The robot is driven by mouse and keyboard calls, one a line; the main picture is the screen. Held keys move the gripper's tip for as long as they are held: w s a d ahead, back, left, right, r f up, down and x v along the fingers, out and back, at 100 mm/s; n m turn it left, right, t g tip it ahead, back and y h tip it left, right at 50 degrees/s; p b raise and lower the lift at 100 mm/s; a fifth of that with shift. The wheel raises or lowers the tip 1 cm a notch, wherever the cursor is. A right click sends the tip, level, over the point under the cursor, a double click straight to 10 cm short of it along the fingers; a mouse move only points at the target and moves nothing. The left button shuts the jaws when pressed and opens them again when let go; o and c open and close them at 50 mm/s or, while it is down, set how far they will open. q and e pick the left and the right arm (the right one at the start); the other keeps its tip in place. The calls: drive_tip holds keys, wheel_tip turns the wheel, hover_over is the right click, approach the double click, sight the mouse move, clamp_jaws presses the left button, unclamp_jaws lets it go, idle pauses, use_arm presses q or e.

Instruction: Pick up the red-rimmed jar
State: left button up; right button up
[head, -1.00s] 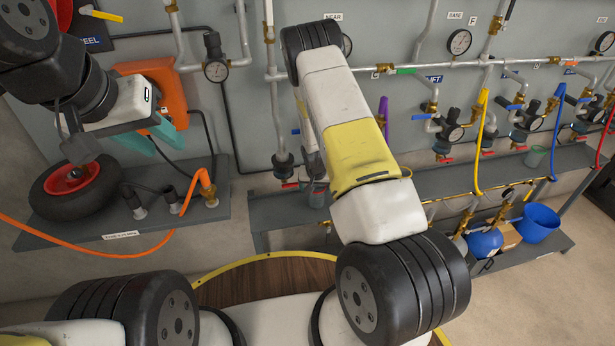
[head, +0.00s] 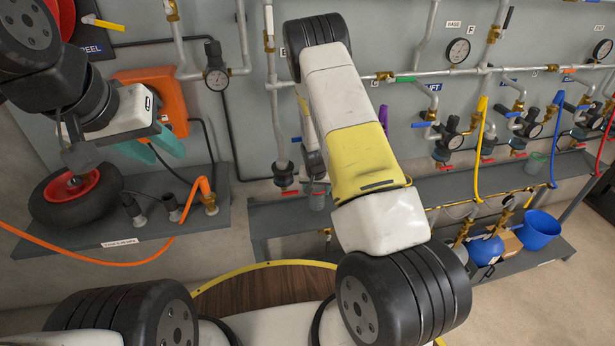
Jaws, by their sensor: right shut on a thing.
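The red-rimmed jar (head: 317,198) is a small, see-through grey-green vessel at the middle shelf, just left of my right arm. Its rim shows reddish. My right gripper (head: 316,178) reaches down behind my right forearm and is shut on the jar at its top. The forearm hides part of the gripper, and I cannot tell whether the jar's base touches the shelf. My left gripper (head: 115,150) is at the upper left, above the black wheel with a red hub (head: 75,190) and in front of the orange box. It holds nothing that I can make out; its finger gap is unclear.
The middle shelf (head: 270,212) runs along the wall under pipes, gauges and valves. A green-rimmed cup (head: 536,165) stands on it further right. Below are a blue bucket (head: 540,230) and a blue round vessel (head: 486,249). An orange hose (head: 100,262) crosses the left side.

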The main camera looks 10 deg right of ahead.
drive_tip(key=s+a+r, duration=0.1)
drive_tip(key=s+a, duration=0.1)
drive_tip(key=s, duration=0.6)
drive_tip(key=s+a+r, duration=0.1)
drive_tip(key=s+a, duration=0.1)
drive_tip(key=s, duration=0.5)
wheel_tip(320, 180, up, 14)
drive_tip(key=w+n+y, duration=0.1)
drive_tip(key=n, duration=0.2)
drive_tip(key=shift+d+r, duration=0.2)
